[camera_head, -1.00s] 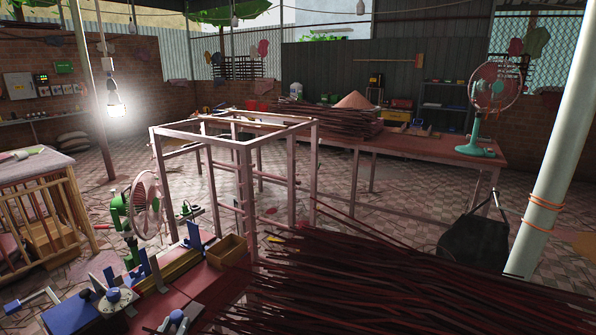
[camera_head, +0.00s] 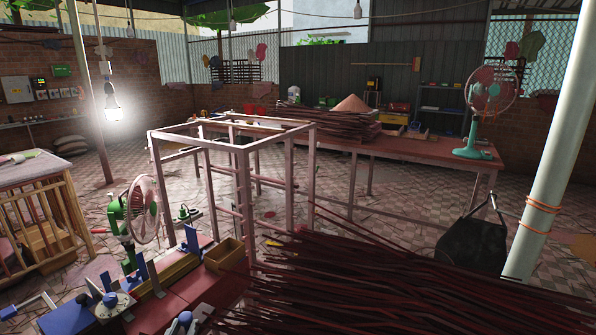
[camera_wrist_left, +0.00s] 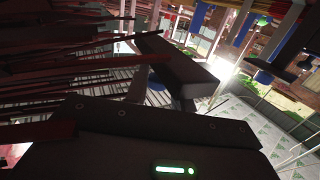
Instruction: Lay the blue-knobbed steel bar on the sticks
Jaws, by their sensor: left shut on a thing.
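Dark red sticks (camera_head: 400,285) lie in a wide, loose layer at the lower right of the head view. They also fill the upper left of the left wrist view (camera_wrist_left: 50,85). My left gripper (camera_wrist_left: 175,68) shows as dark fingers in the wrist view, shut, with the sticks close beside it. A small blue part, which looks like the knob of the steel bar (camera_wrist_left: 156,80), shows by the fingers; most of the bar is hidden or too dark to make out. I cannot pick out the bar or the gripper clearly in the head view. My right gripper is not in view.
A bench with blue and grey extruder parts (camera_head: 110,303) and a wooden box (camera_head: 225,255) stands at lower left. A green fan (camera_head: 143,208) and pinkish metal frame (camera_head: 243,180) rise behind it. A pale post (camera_head: 548,150) stands at right, beside a dark object (camera_head: 472,247).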

